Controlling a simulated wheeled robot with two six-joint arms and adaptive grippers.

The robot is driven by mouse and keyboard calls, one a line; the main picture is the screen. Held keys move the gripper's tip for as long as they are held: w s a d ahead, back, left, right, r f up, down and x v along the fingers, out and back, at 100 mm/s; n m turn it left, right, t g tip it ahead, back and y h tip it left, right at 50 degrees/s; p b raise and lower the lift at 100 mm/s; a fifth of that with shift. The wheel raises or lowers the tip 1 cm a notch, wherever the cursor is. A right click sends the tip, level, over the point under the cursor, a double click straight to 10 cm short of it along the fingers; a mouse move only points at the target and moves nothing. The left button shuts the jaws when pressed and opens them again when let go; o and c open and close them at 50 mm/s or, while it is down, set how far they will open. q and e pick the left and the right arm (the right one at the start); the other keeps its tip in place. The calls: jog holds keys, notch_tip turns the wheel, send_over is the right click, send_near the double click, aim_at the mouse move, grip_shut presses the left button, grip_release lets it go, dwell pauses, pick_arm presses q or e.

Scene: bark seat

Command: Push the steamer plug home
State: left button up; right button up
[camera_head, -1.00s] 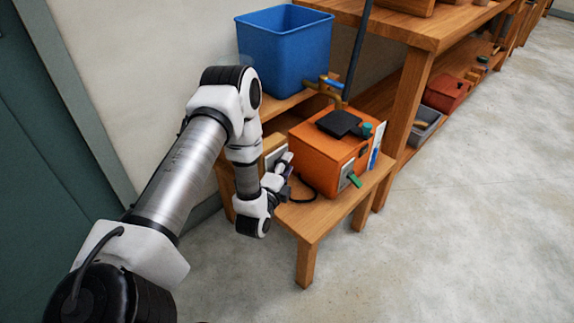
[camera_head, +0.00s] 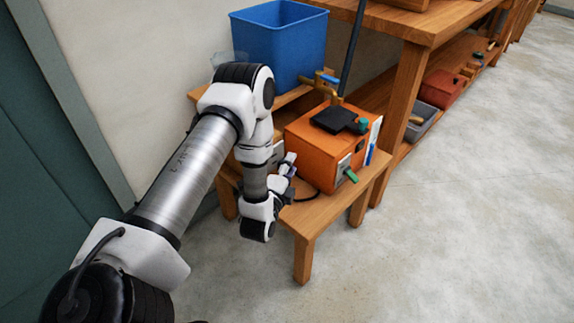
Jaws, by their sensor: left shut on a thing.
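The orange steamer box (camera_head: 310,150) stands on a low wooden bench, with a black lid or plate on top and a small green handle (camera_head: 351,176) at its front. A black cable (camera_head: 308,194) runs on the bench between the box and my left gripper. My left gripper (camera_head: 288,166) is beside the box's left side, shut on what seems to be the plug; the fingers and wrist hide it. A pale socket plate (camera_head: 279,152) shows partly behind the gripper. I cannot tell how far the plug is from it. My right gripper is not in view.
A blue bin (camera_head: 280,48) stands on a raised shelf behind the steamer. A brass tap (camera_head: 325,84) and a dark upright pole (camera_head: 353,50) are close behind the box. A wooden workbench (camera_head: 408,95) stands at right. The floor in front is clear.

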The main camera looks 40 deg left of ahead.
pick_arm(q)
jog(key=d+b, duration=0.1)
jog(key=d, duration=0.5)
jog(key=shift+s+d, duration=0.3)
jog(key=shift+d, duration=0.1)
jog(key=w+d+m+h, duration=0.2)
jog(key=d+h, duration=0.1)
jog(key=d, duration=0.4)
jog(key=w+d+m+h, duration=0.2)
jog(key=w+d+h, duration=0.1)
jog(key=d, duration=0.4)
jog(key=s+r+p, duration=0.2)
jog(key=r+p, duration=1.1)
jog(key=r, duration=0.1)
jog(key=s+r+p, duration=0.2)
jog(key=r+p, duration=1.1)
jog(key=r, duration=0.2)
jog(key=shift+s+r+t, duration=0.3)
jog(key=shift+t, duration=0.1)
jog(key=shift+d+f, duration=0.1)
